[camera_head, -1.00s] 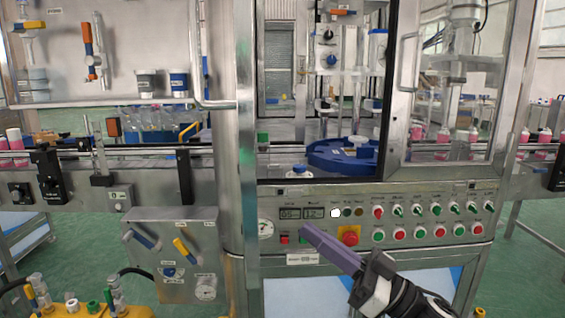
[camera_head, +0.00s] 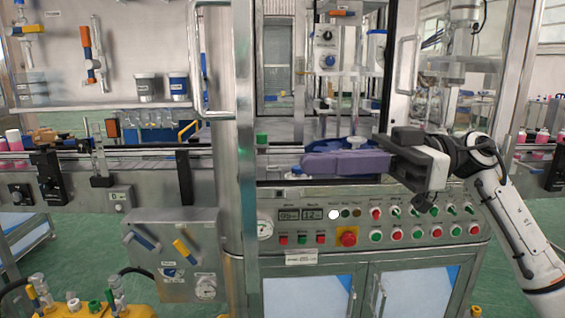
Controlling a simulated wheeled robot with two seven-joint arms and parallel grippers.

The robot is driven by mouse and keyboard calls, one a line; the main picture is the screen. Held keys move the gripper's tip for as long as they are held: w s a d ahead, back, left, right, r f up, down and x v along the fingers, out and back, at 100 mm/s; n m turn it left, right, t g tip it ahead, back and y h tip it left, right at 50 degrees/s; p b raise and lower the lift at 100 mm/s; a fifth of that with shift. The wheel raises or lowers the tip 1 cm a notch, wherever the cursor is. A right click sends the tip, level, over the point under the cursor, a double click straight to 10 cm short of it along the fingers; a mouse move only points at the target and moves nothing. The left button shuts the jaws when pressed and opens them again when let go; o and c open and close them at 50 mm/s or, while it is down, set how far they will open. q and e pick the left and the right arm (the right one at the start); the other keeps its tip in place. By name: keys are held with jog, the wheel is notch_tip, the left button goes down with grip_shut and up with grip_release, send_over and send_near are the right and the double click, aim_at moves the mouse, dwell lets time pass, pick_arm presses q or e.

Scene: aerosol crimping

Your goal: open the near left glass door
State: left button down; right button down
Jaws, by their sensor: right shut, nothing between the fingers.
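A glass door with a metal frame (camera_head: 120,108) fills the upper left. Its vertical bar handle (camera_head: 192,60) stands near its right edge, beside the metal post (camera_head: 243,140). Whether this door is fully closed I cannot tell. My right gripper (camera_head: 304,163) has long purple fingers, shut and empty, pointing left. It is in front of the middle opening, above the control panel, to the right of and lower than the handle, apart from it. My left gripper is not in view.
Another framed glass door with a handle (camera_head: 402,68) is at the right. A blue round table (camera_head: 330,146) is partly hidden behind my right gripper. The control panel (camera_head: 350,192) with several buttons lies below. A conveyor with pink bottles (camera_head: 14,140) runs at left.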

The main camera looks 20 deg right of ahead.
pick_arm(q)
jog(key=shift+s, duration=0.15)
pick_arm(e)
jog(key=a, duration=0.4)
jog(key=w+a, duration=0.1)
jog(key=a, duration=0.1)
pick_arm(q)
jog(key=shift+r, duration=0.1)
